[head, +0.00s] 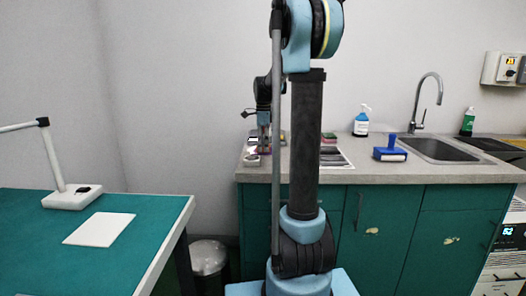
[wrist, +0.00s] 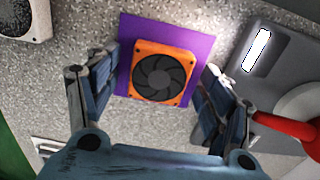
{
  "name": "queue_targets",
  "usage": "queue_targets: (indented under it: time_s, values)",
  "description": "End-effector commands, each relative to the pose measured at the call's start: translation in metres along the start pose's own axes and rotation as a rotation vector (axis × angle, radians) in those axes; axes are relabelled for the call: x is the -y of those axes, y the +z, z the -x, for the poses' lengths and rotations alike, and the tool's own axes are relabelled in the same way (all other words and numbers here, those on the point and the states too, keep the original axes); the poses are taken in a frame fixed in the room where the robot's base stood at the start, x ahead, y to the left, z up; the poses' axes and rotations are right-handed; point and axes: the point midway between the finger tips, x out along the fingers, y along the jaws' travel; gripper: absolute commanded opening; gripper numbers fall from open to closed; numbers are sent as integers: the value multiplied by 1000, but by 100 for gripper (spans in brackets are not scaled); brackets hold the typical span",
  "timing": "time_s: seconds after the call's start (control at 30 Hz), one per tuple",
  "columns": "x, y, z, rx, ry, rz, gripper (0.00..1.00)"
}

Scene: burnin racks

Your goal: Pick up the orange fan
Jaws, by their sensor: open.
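The orange fan (wrist: 160,74) is square with a dark round rotor, and it lies on a purple sheet (wrist: 127,55) on the speckled counter in the wrist view. My gripper (wrist: 160,88) is open above the fan, with one finger on each side of it and clear space between fingers and fan. Nothing is held. In the head view my gripper (head: 264,145) is low over the left end of the counter, and I cannot make out the fan there.
A grey device (wrist: 283,70) with a red handle (wrist: 287,127) lies close to the right finger. The counter (head: 350,174) also bears a sink (head: 440,150), a blue tool (head: 389,152) and a bottle (head: 361,123). A green table (head: 140,215) stands left.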

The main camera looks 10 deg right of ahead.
Motion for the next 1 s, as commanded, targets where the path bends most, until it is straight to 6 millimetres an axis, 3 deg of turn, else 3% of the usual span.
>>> queue_targets:
  time_s: [0.07, 0.1, 0.3, 0.7, 1.0]
  values:
    - [0, 0, 0, 0, 0, 0, 73]
    - [0, 0, 0, 0, 0, 0, 69]
    - [0, 0, 0, 0, 0, 0, 26]
    - [0, 0, 5, 0, 0, 0, 22]
    - [0, 0, 51, 0, 0, 0, 22]
